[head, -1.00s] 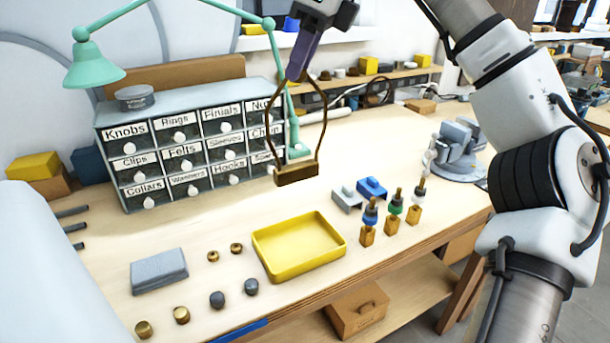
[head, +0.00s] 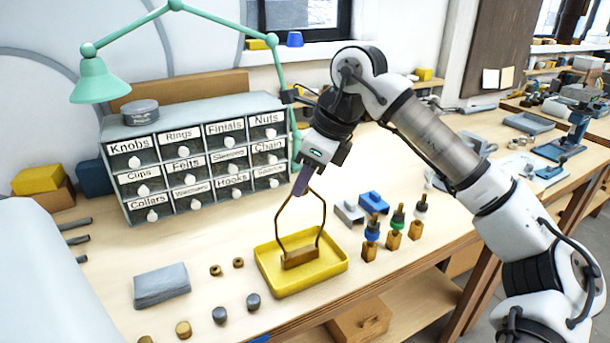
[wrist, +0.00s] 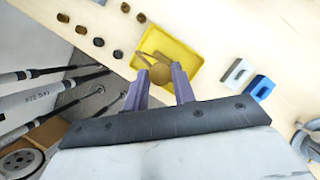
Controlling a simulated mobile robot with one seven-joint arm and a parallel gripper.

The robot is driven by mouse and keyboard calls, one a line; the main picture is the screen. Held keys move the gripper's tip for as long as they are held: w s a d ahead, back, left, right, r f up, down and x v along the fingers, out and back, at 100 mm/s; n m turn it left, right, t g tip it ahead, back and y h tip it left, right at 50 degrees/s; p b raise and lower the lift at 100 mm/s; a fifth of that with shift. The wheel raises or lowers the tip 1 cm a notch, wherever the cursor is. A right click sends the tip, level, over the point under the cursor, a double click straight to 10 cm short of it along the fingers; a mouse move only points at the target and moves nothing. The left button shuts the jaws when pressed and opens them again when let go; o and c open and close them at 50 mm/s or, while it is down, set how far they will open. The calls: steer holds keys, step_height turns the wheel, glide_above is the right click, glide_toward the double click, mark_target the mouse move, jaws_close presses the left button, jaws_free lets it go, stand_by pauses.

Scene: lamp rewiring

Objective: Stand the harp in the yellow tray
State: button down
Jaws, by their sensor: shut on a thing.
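The harp is a brown wire loop on a wooden-looking base block (head: 300,258). It is upright in the head view, with its block low inside the yellow tray (head: 333,265). I cannot tell whether the block touches the tray floor. My gripper (head: 302,186), with purple fingers, is shut on the top of the harp, above the tray. In the wrist view the purple fingers (wrist: 159,73) reach toward the tray (wrist: 192,58), and a tan part of the harp shows between and beyond them.
Small knobs and rings (head: 219,315) lie left of the tray, near a grey block (head: 161,285). Several wooden-based posts (head: 370,250) and a blue part (head: 373,202) stand close on the right. The labelled drawer cabinet (head: 195,160) and green lamp (head: 100,85) are behind.

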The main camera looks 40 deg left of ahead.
steer(key=shift+f, duration=0.1)
steer(key=shift+f, duration=0.1)
steer(key=c, duration=1.1)
jaws_free()
steer(key=shift+c, duration=0.2)
